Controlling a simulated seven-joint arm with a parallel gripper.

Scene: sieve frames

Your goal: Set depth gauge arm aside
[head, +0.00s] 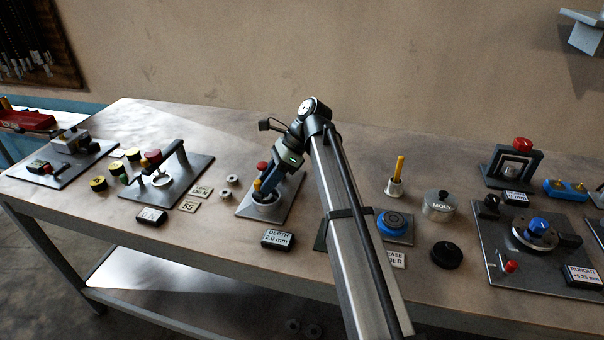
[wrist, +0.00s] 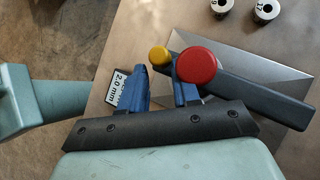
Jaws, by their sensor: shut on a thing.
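The depth gauge stands on a grey metal plate (head: 287,207) in the middle of the bench. Its arm is a dark bar (wrist: 255,95) with a round red knob (wrist: 197,65) and a smaller yellow knob (wrist: 158,55). The red knob (head: 262,167) and the yellow knob (head: 257,186) also show in the head view, above a round metal seat (head: 266,211). My gripper (wrist: 160,85) has its blue fingers on both sides of the gauge arm near the yellow knob and is shut on it. The exact contact is partly hidden by the fingers and knobs.
A "DEPTH 2.0 mm" label block (head: 278,240) stands in front of the plate. A blue round part (head: 395,224) and a MOLY tin (head: 439,206) stand right of my arm.

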